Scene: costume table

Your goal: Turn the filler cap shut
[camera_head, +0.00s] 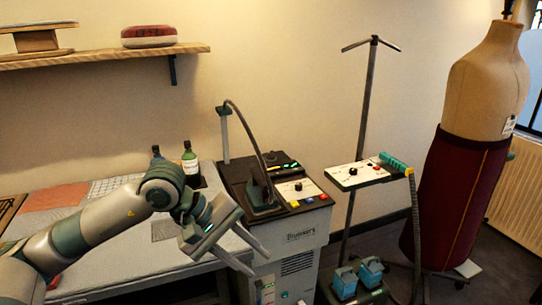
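A steam unit (307,223) with a black top, a control panel and a pale front stands in the middle. A dark upright piece (259,190) sits on its top; I cannot tell whether this is an iron or part of the unit. I cannot make out the filler cap for certain. My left gripper (260,263) is in front of the unit's left side, fingers pointing down and to the right. Its fingers are apart and nothing shows between them. My arm and gripper hide part of the unit's left side. My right gripper is not in view.
A padded table (110,187) with dark bottles (190,165) stands left. A stand (358,174) with a second panel and blue pedals (344,282) stands right of the unit. A dress form (458,190) is at far right. A shelf (90,59) hangs above.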

